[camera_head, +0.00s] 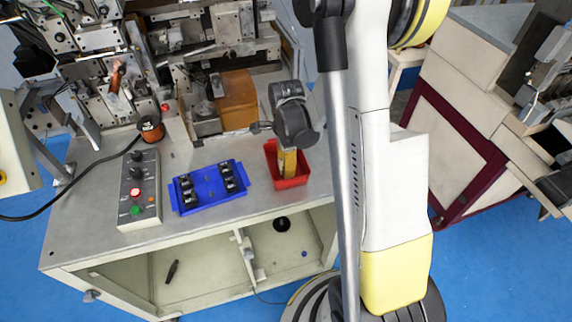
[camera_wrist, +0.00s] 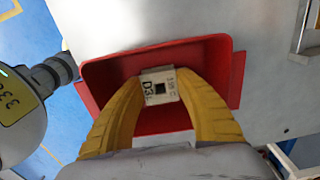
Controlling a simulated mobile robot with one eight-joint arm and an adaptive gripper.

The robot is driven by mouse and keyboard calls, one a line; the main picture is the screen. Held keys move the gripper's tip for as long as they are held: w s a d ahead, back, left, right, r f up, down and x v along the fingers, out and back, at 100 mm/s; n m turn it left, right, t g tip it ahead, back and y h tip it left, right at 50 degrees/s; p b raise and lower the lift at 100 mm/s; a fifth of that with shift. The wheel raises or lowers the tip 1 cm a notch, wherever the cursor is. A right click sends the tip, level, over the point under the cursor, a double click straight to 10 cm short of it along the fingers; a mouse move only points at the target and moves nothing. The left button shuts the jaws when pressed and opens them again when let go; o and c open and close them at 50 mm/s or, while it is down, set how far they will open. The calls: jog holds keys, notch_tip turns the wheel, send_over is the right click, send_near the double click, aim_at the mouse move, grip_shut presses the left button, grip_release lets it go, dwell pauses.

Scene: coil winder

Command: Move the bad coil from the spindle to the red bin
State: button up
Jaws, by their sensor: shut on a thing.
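My gripper (camera_wrist: 160,88) has yellow fingers shut on the coil (camera_wrist: 159,86), whose pale, square end face has dark lettering and a small dark square hole. In the wrist view it lies between the fingertips, in front of the red bin (camera_wrist: 150,56). In the head view, my gripper (camera_head: 287,164) points down over the red bin (camera_head: 292,183), with its fingertips at or within the opening. I cannot tell whether the coil touches the bin floor. The coil is hidden in the head view. I cannot make out the spindle clearly among the machine parts.
A blue tray (camera_head: 209,203) with several dark coils stands left of the bin. A control box (camera_head: 139,205) with buttons and a copper wire spool (camera_head: 151,129) are farther left. An orange-brown block (camera_head: 237,99) stands behind. The bin is near the right edge of the bench (camera_head: 95,235).

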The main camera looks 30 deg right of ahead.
jog(key=shift+f, duration=0.25)
jog(key=o, duration=0.8)
jog(key=shift+c, duration=0.2)
jog(key=shift+r, duration=0.1)
notch_tip(320, 180, up, 12)
jog(key=p, duration=0.3)
jog(key=s+a+r+n+t, duration=0.3)
jog(key=s+a+r+n, duration=0.2)
jog(key=n, duration=0.5)
jog(key=s+a+r+n+t, duration=0.4)
jog(key=a+r+n, duration=0.3)
jog(key=n, duration=0.4)
jog(key=shift+s+a+r+n, duration=0.3)
jog(key=shift+s+a+r, duration=0.1)
jog(key=shift+s+a, duration=0.4)
